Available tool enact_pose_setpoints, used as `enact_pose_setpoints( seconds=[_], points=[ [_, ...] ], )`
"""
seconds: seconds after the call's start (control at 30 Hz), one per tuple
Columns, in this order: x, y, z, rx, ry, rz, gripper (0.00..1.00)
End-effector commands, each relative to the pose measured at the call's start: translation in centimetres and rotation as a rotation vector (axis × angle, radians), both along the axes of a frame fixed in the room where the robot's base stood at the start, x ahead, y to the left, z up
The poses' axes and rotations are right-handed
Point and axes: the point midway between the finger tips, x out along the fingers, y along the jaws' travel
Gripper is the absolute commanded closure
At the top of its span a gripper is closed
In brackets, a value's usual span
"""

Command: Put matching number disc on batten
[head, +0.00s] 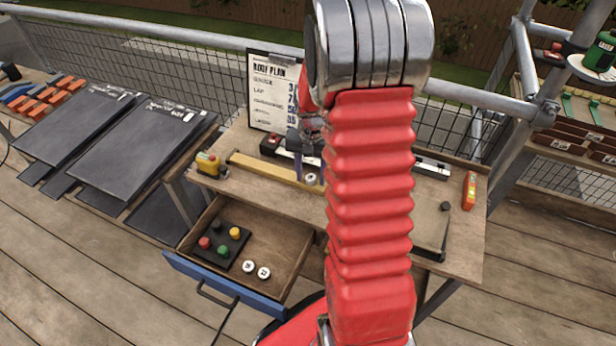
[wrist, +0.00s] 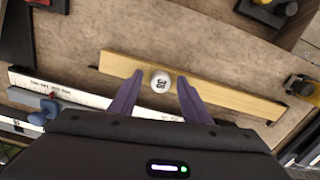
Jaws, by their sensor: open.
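A pale yellow wooden batten (wrist: 225,95) lies on the workbench; it also shows in the head view (head: 262,170). A white disc (wrist: 160,82) with a dark number, too small to read surely, appears to rest on the batten; it also shows in the head view (head: 311,179). My gripper (wrist: 160,80) is open, its two purple fingers on either side of the disc with gaps. In the head view my gripper (head: 310,178) is partly hidden by my arm. Two more white discs (head: 249,266) (head: 264,272) lie in the open drawer (head: 285,236).
A roof plan board (head: 272,92) with numbers stands at the bench's back. A yellow tool (head: 210,164) is left of the batten. The drawer also holds a dark tray (head: 241,236) of coloured knobs. Dark slates (head: 140,150) lie to the left.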

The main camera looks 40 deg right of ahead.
Motion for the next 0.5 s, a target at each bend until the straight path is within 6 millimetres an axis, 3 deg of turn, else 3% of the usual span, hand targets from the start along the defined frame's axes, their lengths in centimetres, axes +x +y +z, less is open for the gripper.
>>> enact_pose_setpoints(
  seconds=[0.17,0.5],
  points=[
    [0.1,0.0,1.7,-0.002,-0.003,0.0,0.56],
    [0.2,-0.1,7.5,-0.002,-0.004,0.001,0.56]
  ],
)
